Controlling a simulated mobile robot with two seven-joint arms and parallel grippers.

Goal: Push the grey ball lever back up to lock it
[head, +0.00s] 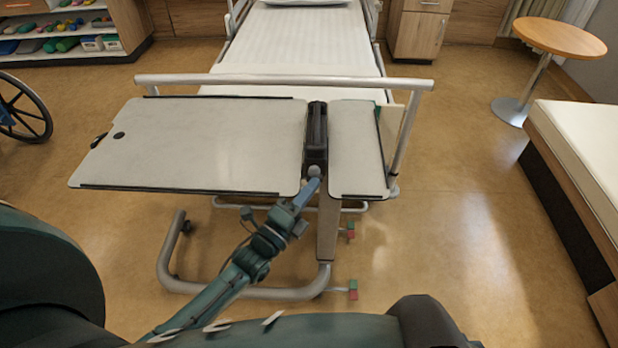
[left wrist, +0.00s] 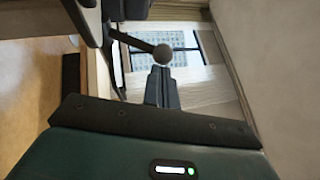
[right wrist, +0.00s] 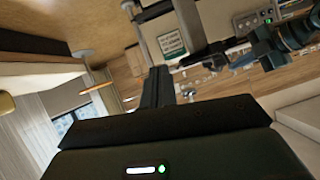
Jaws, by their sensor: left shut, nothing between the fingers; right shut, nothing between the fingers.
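The grey ball lever (head: 314,171) sticks out at the front of the dark centre block of the overbed table (head: 220,140), between its large left panel and small right panel. In the left wrist view the ball (left wrist: 163,53) sits on the end of a dark rod coming from the left. My left gripper (head: 313,184) is shut and empty, its fingertips right at the ball, just below it in the head view; I cannot tell if they touch. My right gripper (right wrist: 159,75) is shut and empty, away from the lever, and does not show in the head view.
A bed (head: 310,45) with a white footboard rail (head: 285,79) stands behind the table. The table's tubular base (head: 240,292) is below. A wheelchair (head: 22,110) is at the left, a white-topped couch (head: 585,140) at the right. The floor between table and couch is clear.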

